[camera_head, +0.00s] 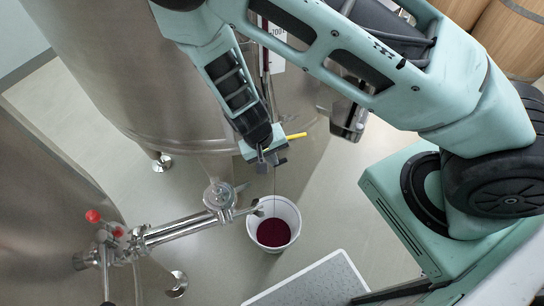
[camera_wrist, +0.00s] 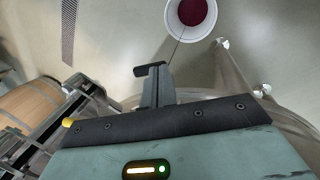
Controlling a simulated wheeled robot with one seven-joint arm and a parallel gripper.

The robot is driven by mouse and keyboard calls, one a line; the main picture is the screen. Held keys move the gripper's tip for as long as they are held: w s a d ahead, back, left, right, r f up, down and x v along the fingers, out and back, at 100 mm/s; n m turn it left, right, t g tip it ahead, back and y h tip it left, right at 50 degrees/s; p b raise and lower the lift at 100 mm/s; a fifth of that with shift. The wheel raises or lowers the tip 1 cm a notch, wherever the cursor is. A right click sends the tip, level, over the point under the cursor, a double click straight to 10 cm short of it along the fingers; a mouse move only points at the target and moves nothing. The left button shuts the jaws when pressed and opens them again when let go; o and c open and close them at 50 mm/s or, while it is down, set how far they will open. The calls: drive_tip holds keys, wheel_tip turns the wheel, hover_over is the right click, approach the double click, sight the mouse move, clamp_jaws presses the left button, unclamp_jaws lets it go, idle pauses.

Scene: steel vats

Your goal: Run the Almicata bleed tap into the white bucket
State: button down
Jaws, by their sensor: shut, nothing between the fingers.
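The white bucket (camera_head: 290,210) stands on the floor below my gripper, with dark red liquid in its bottom; it also shows at the top of the wrist view (camera_wrist: 175,27). My gripper (camera_head: 268,161) is shut and empty above the bucket, close to the steel vat; its fingers show in the wrist view (camera_wrist: 154,71). A yellow handle (camera_head: 296,136) sticks out beside my gripper; the tap body is hidden behind my arm. A thin dark line runs down from there to the bucket, looking like a falling stream. I cannot read the name Almicata anywhere.
The large steel vat (camera_head: 105,70) stands behind on legs. A second vat (camera_head: 40,200) at the lower left carries a steel valve pipe (camera_head: 180,229) reaching close to the bucket, with red knobs (camera_head: 93,216). A light grated panel (camera_head: 320,285) lies at the bottom. Wooden barrels (camera_head: 515,35) stand upper right.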

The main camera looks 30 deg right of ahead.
drive_tip(key=shift+a+f, duration=0.15)
drive_tip(key=shift+a, duration=0.05)
idle(0.3)
